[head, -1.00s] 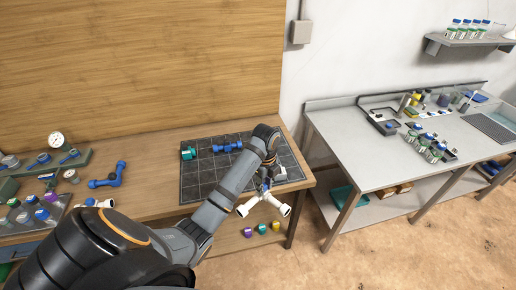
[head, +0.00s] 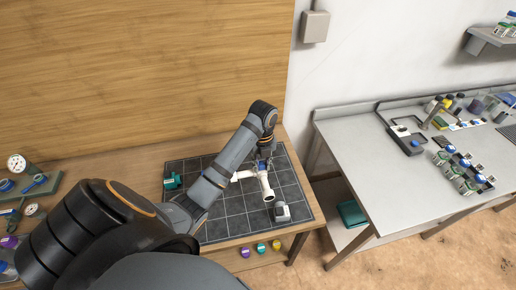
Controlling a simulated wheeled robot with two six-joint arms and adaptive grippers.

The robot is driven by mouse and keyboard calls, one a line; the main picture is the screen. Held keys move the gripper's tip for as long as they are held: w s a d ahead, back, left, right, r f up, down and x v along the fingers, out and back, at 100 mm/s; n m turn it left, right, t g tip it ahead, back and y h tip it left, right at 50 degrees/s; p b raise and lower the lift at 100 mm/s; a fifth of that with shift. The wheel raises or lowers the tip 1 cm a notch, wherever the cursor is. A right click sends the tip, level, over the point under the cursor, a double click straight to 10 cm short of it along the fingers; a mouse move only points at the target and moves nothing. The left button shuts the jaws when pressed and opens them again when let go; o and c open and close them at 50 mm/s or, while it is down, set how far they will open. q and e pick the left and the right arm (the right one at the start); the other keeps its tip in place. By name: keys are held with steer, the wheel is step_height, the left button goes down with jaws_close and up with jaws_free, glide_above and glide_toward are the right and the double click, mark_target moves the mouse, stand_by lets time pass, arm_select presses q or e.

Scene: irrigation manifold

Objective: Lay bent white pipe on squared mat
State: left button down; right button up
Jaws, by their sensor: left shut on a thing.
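The bent white pipe (head: 266,187) is in my left gripper (head: 263,164), which is shut on it. One pipe leg points down and toward the front, the other to the left. The pipe is over the squared mat (head: 238,228), a dark grey sheet with light grid lines on the wooden bench. I cannot tell whether the pipe touches the mat. My left arm covers the middle of the mat. My right gripper is not in view.
On the mat, a green fitting (head: 172,181) sits at the left and a grey-white block (head: 282,212) at the right. A grey table (head: 385,170) stands to the right.

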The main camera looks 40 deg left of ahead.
arm_select(q)
steer(key=w+f+b, duration=0.1)
steer(key=b, duration=0.4)
steer(key=shift+w+a+f, duration=0.35)
steer(key=shift+a, duration=0.05)
steer(key=w+a+f+b, duration=0.1)
steer(key=w+f, duration=0.2)
steer(key=w+a+f+b, duration=0.1)
steer(key=w+a+f, duration=0.1)
steer(key=w+f, duration=0.1)
steer(key=w+a+f+b, duration=0.1)
steer(key=w+a+f, duration=0.1)
steer(key=w+f, duration=0.1)
steer(key=shift+w+a+f+b, duration=0.1)
steer(key=shift+w+f+b, duration=0.05)
steer(key=shift+f+b, duration=0.2)
steer(key=shift+f, duration=0.4)
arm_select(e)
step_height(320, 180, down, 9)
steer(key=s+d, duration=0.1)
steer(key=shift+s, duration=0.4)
